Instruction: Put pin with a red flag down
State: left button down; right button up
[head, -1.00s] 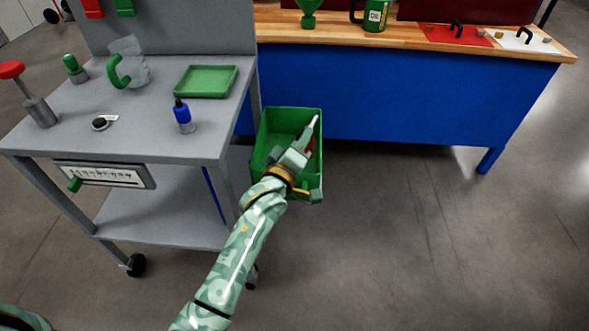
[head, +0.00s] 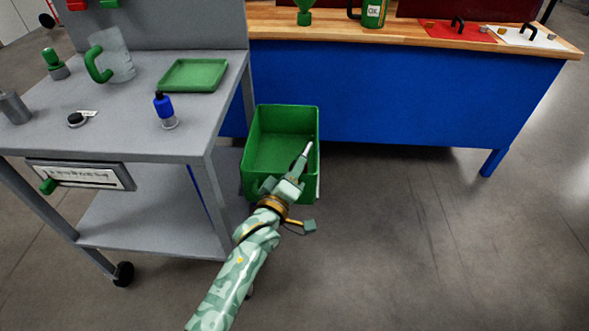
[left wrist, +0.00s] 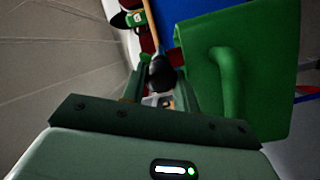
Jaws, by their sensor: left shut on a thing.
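My left gripper (head: 301,165) reaches up from the bottom of the head view, over the right front part of a green bin (head: 268,150). It is shut on a slim thing, taken as the pin with a red flag; a dark rounded part of the pin (left wrist: 158,76) shows between the fingers in the left wrist view. Dark red shows beside it there, but the flag's outline is unclear. No red shows at the gripper in the head view now. The bin's green wall and handle (left wrist: 232,85) are right of the fingers in the wrist view. My right gripper is out of view.
A grey cart (head: 120,140) at left holds a green tray (head: 193,75), a blue bottle (head: 164,107) and a clear mug with a green handle (head: 115,55). A blue bench (head: 390,90) with a wooden top stands behind the bin. Floor at right is clear.

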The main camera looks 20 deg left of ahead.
pick_arm(q)
jog(key=shift+f, duration=0.35)
jog(key=c, duration=1.3)
grip_release()
jog(key=shift+s+f, duration=0.1)
jog(key=shift+c, duration=0.2)
